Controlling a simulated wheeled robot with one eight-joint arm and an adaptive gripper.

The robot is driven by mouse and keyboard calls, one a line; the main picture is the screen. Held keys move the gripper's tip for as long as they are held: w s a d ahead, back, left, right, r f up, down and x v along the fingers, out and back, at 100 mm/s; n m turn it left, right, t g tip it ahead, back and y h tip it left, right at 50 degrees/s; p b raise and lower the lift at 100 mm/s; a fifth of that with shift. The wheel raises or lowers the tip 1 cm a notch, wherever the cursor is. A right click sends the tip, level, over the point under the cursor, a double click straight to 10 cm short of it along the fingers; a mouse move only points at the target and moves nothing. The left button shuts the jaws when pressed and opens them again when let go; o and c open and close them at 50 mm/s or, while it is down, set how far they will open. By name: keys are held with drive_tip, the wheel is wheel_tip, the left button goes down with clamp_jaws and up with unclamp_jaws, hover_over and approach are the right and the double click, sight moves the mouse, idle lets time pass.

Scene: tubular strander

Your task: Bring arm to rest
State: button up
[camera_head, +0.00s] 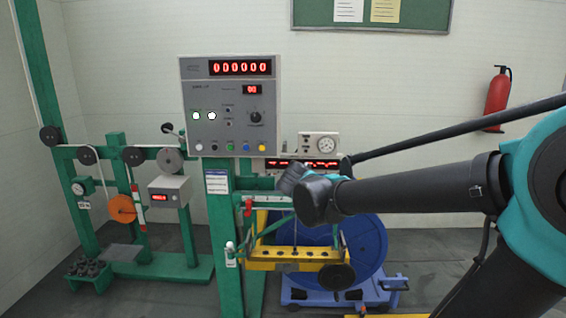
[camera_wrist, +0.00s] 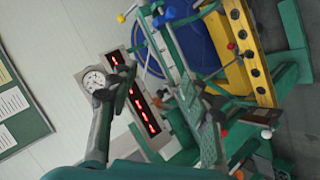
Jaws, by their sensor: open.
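My arm (camera_head: 410,195) reaches in from the right in the head view, held roughly level in front of the machine. Its dark end hides part of the blue reel (camera_head: 365,240) and the frame behind. In the wrist view my gripper (camera_wrist: 156,92) is open, its two fingers wide apart with nothing held between them. Beyond the fingers are a red-lit display strip (camera_wrist: 145,105) and a round dial gauge (camera_wrist: 94,80). I see no contact between the fingers and the machine.
A grey control panel (camera_head: 230,105) stands on a green post left of my arm. A yellow bar (camera_head: 290,260) with dark knobs lies below the arm's end. A green frame with pulleys (camera_head: 115,155) stands left.

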drive_tip(key=s+d+f+m+g+y, duration=0.1)
drive_tip(key=s+d+f+m+g, duration=0.1)
drive_tip(key=s+d+f, duration=0.4)
drive_tip(key=s+d+f+m+g, duration=0.2)
drive_tip(key=s+f, duration=0.2)
drive_tip(key=f, duration=0.3)
drive_tip(key=s+f+m+g+y, duration=0.2)
drive_tip(key=s+f+m+y, duration=0.1)
drive_tip(key=s+f, duration=0.6)
drive_tip(key=shift+s+f+m+y, duration=0.3)
drive_tip(key=shift+s+y, duration=0.1)
drive_tip(key=shift+s, duration=0.8)
